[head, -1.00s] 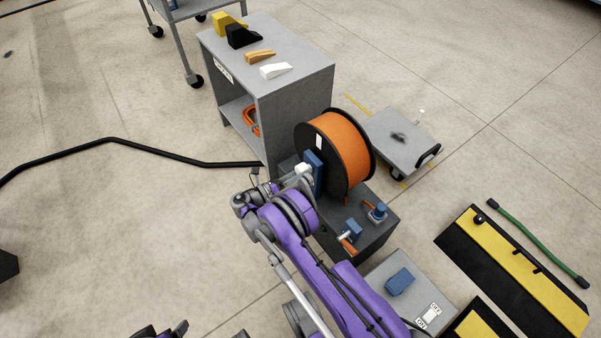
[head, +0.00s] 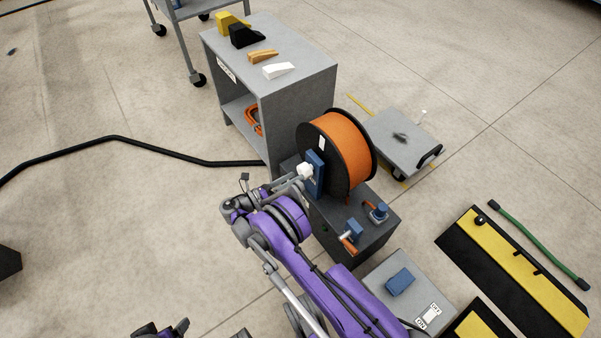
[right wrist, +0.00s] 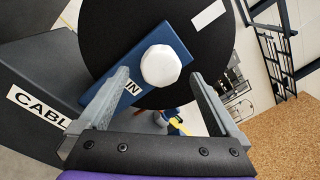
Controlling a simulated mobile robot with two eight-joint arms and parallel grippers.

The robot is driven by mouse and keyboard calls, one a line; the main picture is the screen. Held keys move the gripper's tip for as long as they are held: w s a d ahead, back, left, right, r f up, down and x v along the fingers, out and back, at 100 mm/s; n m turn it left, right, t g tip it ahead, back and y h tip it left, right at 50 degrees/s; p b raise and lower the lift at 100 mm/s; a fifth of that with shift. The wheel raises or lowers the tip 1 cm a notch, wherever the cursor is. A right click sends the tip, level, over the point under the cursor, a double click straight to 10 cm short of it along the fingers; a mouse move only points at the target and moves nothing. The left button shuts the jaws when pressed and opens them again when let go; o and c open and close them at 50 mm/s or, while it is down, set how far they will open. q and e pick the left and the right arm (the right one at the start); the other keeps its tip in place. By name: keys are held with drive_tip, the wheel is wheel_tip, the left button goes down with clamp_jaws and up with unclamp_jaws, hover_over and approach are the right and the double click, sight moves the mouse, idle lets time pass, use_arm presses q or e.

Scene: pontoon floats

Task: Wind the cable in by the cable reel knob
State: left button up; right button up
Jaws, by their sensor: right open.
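The cable reel (head: 349,152) has black flanges and is wound with orange cable. It stands on a dark grey box (head: 350,253). A blue crank plate (head: 316,176) on its left face carries the white knob (head: 305,170). In the right wrist view, the knob (right wrist: 160,65) is faceted and the crank plate (right wrist: 125,82) bears the word "IN". My right gripper (right wrist: 160,85) is open and empty, its fingers either side of the knob in that picture, with visible gaps. In the head view, my right gripper (head: 291,186) is just left of the knob. My left gripper (head: 168,328) shows partly at the bottom edge.
A grey shelf unit (head: 308,78) with several wedges on top stands behind the reel. A grey switch box (head: 408,294) is in front and a low trolley (head: 402,140) to the right. A black cable (head: 150,148) lies along the floor at left.

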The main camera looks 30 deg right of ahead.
drive_tip(key=a, duration=0.6)
drive_tip(key=shift+s+a+p, duration=0.15)
drive_tip(key=shift+a+p, duration=0.1)
drive_tip(key=shift+p, duration=0.1)
